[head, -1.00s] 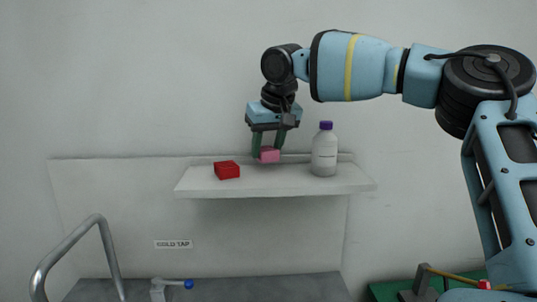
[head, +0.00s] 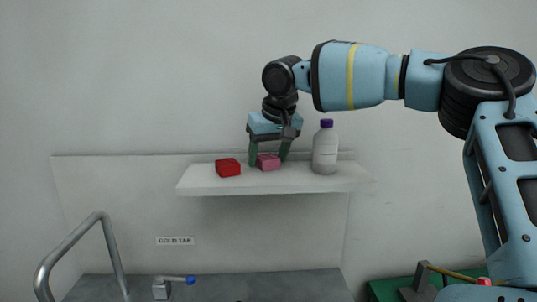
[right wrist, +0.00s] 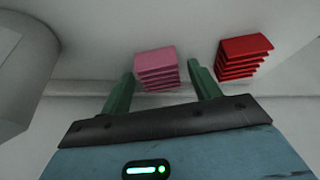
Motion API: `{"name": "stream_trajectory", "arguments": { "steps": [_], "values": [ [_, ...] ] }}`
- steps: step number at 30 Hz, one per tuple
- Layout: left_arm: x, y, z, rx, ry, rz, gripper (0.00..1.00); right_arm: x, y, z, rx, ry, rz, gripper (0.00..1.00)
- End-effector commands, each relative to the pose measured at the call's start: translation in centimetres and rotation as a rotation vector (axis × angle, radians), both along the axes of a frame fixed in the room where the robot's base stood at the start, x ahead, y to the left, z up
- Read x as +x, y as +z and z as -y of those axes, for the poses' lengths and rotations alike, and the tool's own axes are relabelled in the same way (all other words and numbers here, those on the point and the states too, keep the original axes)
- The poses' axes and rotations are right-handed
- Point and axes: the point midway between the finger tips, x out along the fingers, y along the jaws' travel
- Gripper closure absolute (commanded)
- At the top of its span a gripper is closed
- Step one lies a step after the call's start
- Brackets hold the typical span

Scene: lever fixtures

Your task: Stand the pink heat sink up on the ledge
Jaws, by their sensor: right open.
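The pink heat sink (head: 269,163) is a small finned block resting on the white ledge (head: 270,184). In the right wrist view the heat sink (right wrist: 156,68) shows a smooth face and a stack of fins. My right gripper (head: 267,161) is above the ledge, pointing down, with its green fingers open on either side of the heat sink. In the right wrist view there are gaps between the block and the fingers of my right gripper (right wrist: 160,70). Its underside is hidden. My left gripper is not in view.
A similar red finned block (head: 228,168) lies left of the pink one. A white bottle with a purple cap (head: 325,150) stands close on the right. The ledge's left end is bare.

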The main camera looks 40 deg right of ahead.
Motion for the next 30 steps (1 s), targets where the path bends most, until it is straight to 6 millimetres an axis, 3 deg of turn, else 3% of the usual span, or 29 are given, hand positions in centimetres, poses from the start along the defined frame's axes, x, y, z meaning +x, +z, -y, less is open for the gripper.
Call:
{"name": "stream_trajectory", "arguments": {
  "steps": [8, 21, 30],
  "values": [
    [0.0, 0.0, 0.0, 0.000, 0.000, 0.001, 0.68, -0.6, 2.0, -0.2, 0.000, 0.000, 0.003, 0.38],
    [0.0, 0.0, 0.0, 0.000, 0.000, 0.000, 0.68, -3.6, 9.6, -1.2, -0.001, 0.000, 0.003, 0.38],
    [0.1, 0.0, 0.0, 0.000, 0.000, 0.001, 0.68, -4.4, 11.3, -1.4, 0.001, 0.001, -0.001, 0.38]
  ]
}}
